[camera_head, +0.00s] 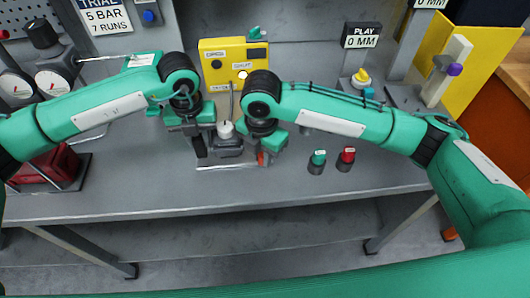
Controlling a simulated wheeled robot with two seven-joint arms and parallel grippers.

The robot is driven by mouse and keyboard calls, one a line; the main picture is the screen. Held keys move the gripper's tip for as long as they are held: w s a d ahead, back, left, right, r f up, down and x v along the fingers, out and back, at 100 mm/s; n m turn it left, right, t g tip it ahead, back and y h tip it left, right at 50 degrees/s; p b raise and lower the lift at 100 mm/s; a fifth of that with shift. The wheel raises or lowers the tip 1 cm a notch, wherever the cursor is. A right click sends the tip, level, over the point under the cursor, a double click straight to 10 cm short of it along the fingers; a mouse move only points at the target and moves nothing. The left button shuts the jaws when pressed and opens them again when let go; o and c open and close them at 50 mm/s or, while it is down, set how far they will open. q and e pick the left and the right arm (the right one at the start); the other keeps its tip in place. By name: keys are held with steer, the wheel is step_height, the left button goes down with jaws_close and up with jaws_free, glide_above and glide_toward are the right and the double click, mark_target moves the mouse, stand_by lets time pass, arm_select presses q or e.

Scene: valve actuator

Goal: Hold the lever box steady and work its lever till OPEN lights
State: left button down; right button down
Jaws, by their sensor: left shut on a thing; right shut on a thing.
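The yellow panel (210,75) stands at the back with OPEN and SHUT labels. The lamp by SHUT (242,75) glows white; the lamp by OPEN (216,64) looks dark. The grey lever box (230,148) sits on the bench below it, with a white round part (226,130) on top. My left gripper (205,142) is at the box's left side, shut on it. My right gripper (266,150) is at the box's right, shut around an orange-red piece, seemingly the lever's grip (262,159). The arms and fingers hide most of the lever and contacts.
Green (318,160) and red (347,157) buttons stand on the bench right of my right gripper. A PLAY 0 MM sign (361,36) is behind them. Gauges (52,83) and a red part (48,168) are at left. The bench front (300,195) is clear.

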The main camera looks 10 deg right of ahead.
mark_target(261, 155)
steer(key=shift+a, duration=0.15)
stand_by(0.3)
steer(key=c, duration=1.3)
jaws_free()
step_height(261, 155, up, 12)
